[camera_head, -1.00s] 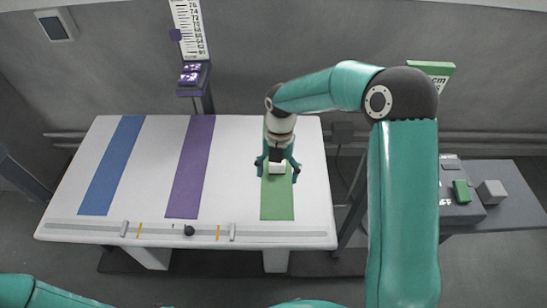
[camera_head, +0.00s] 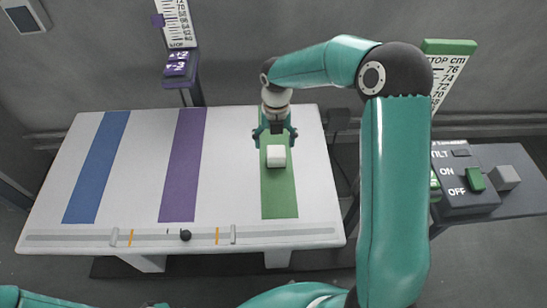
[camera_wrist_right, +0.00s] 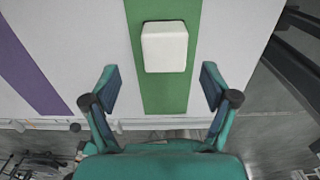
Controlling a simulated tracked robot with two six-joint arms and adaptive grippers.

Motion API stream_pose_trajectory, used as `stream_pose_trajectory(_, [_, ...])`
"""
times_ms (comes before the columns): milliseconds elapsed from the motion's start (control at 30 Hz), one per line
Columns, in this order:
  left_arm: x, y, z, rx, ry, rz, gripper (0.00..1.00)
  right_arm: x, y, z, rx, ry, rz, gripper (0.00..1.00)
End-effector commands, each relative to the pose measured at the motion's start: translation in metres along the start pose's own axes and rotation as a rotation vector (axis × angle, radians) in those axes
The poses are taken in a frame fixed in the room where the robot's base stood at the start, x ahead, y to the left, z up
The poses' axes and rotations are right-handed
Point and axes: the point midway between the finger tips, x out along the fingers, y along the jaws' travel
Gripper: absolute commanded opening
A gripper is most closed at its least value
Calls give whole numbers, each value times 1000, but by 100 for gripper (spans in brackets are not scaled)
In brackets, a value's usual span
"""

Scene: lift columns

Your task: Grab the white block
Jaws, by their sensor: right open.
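The white block (camera_head: 276,156) sits on the green stripe (camera_head: 280,200) of the white table (camera_head: 140,210). My right gripper (camera_head: 275,136) is open and hangs above and just behind the block in the head view. In the right wrist view the block (camera_wrist_right: 164,46) lies on the green stripe, ahead of the open fingers (camera_wrist_right: 160,88) and not between them. Only part of my left arm shows at the bottom left of the head view; its gripper is out of view.
A blue stripe (camera_head: 97,170) and a purple stripe (camera_head: 182,170) also cross the table. A slider rail with a dark knob (camera_head: 186,235) runs along the front edge. A switch console (camera_head: 465,180) and a small grey block (camera_head: 504,178) stand at the right. The tabletop around the white block is clear.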

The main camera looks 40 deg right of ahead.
Motion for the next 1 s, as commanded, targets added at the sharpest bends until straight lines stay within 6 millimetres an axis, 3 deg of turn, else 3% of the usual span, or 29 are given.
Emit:
stream_pose_trajectory(167, [1,0,0,0,0,0,0,10,-2,0,2,0,0,85])
stream_pose_trajectory(500, [3,-1,0,0,0,0,0,53,-6,3,3,1,0,85])
stream_pose_trajectory(767, [3,-1,0,0,0,0,0,56,-6,3,3,0,1,85])
stream_pose_trajectory(867, [3,-1,0,0,0,0,0,56,-6,3,3,0,1,74])
stream_pose_trajectory(1000, [3,-1,0,0,0,0,0,56,-6,3,3,-1,1,50])
